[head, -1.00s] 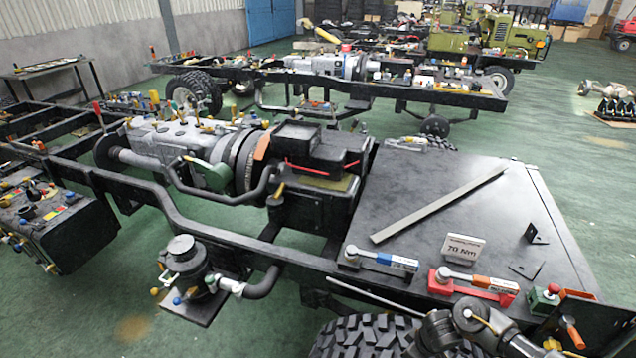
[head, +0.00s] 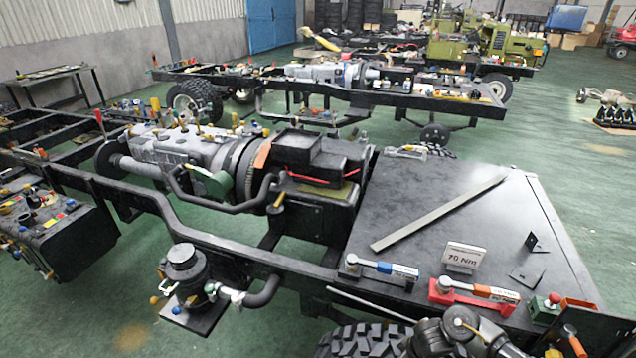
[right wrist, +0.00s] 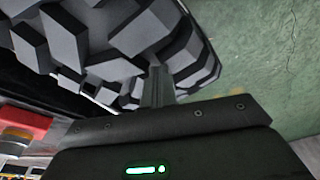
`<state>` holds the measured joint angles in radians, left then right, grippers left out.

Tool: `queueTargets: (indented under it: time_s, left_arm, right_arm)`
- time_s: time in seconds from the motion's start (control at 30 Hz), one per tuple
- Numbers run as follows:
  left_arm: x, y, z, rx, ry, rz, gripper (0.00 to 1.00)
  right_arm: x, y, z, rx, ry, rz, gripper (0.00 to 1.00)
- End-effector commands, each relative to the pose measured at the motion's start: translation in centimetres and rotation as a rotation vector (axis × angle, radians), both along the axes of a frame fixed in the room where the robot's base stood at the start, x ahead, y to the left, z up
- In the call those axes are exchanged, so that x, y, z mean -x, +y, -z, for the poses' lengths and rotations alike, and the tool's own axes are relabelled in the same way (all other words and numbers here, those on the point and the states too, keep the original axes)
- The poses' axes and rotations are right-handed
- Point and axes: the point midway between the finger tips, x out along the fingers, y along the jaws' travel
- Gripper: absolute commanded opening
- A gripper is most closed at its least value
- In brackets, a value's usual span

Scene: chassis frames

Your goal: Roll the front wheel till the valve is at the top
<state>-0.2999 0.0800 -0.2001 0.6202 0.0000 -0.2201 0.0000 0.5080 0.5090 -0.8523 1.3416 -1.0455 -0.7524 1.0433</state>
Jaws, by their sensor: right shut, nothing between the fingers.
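The front wheel (head: 352,342) shows only its black knobbly tread at the bottom of the head view. The same tread (right wrist: 110,40) fills the upper left of the right wrist view. The wheel's rim face and valve are not visible in either view. My right gripper (right wrist: 155,88) is shut with nothing between its fingers. Its fingertips reach up to the edge of the tread; I cannot tell whether they touch. In the head view my right arm is bent over the right side of the tyre, hiding the gripper and part of the tread. My left gripper is not in view.
A black chassis frame (head: 240,262) runs above the wheel. A dark flat deck (head: 420,205) carries a grey bar, a 70 Nm sign (head: 463,256), a blue-handled wrench (head: 384,267) and a red wrench holder (head: 470,297), close to my right arm. Green floor lies open left of the wheel.

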Motion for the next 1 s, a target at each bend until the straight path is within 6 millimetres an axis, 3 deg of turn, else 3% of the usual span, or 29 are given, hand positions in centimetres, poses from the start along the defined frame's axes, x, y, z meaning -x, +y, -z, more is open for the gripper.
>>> queueTargets:
  time_s: [0.3,1.0]
  left_arm:
    - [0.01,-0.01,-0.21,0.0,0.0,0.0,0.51]
    - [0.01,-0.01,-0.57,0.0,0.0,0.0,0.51]
  right_arm:
    - [0.27,0.83,0.63,0.007,0.013,-0.005,0.0]
    - [0.24,0.76,0.28,0.008,0.013,-0.003,0.0]
